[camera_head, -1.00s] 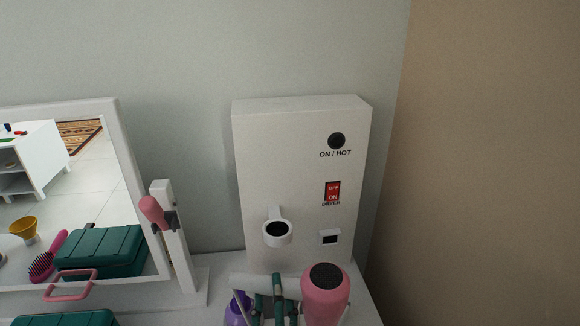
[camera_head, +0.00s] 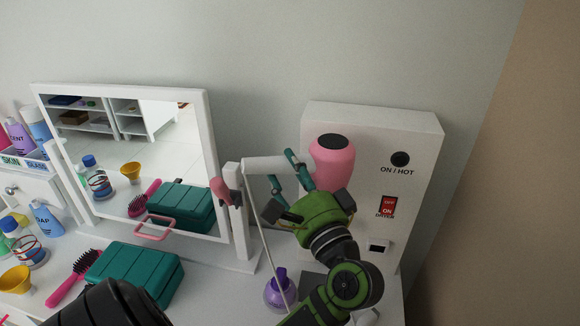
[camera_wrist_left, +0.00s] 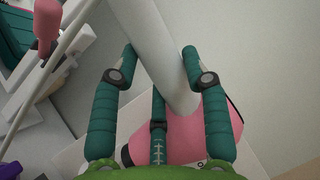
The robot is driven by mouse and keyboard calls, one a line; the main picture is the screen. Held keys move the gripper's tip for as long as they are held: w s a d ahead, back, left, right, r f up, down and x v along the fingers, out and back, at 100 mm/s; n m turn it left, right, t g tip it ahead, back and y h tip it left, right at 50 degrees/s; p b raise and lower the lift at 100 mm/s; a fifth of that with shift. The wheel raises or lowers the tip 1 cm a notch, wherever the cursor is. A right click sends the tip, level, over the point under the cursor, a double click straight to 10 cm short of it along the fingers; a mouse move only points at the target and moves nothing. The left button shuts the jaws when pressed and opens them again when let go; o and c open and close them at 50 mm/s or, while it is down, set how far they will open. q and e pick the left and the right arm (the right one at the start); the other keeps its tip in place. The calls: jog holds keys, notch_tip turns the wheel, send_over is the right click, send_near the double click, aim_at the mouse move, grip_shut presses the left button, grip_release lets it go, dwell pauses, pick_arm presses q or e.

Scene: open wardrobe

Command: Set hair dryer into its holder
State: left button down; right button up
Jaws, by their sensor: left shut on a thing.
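The pink hair dryer with a white barrel (camera_head: 333,165) is held up in front of the white wall unit, its barrel pointing left. My left gripper (camera_head: 283,172) is shut on the white barrel, fingers on both sides of it. In the left wrist view the barrel (camera_wrist_left: 155,60) lies between the fingertips (camera_wrist_left: 160,52), and the pink body (camera_wrist_left: 180,135) is partly behind the fingers. The white wall unit (camera_head: 420,150) carries a black knob, a red switch and a small socket. Its ring holder is hidden behind the dryer and my gripper. My right gripper is out of view.
A framed mirror (camera_head: 213,130) with a pink clip-like thing (camera_head: 222,190) on its post stands left of the dryer. A purple bottle (camera_head: 280,292) is below the gripper. A teal case (camera_head: 135,272) and a pink brush (camera_head: 70,280) lie on the left.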

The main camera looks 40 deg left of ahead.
pick_arm(q)
notch_tip(320, 180, down, 6)
jog(key=b, duration=0.3)
jog(key=shift+r+b, duration=0.25)
jog(key=shift+b, duration=0.1)
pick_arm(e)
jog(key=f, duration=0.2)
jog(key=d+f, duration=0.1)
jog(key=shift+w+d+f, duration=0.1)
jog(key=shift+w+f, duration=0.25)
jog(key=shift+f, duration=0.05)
pick_arm(q)
jog(key=shift+d+b, duration=0.1)
jog(key=shift+b, duration=0.5)
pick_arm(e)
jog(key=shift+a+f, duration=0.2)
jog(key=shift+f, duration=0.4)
pick_arm(q)
jog(key=shift+f+b, duration=0.5)
jog(key=shift+b, duration=0.45)
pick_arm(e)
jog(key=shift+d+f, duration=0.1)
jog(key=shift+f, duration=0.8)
pick_arm(q)
jog(key=shift+f+b, duration=0.95)
jog(key=shift+b, duration=1.05)
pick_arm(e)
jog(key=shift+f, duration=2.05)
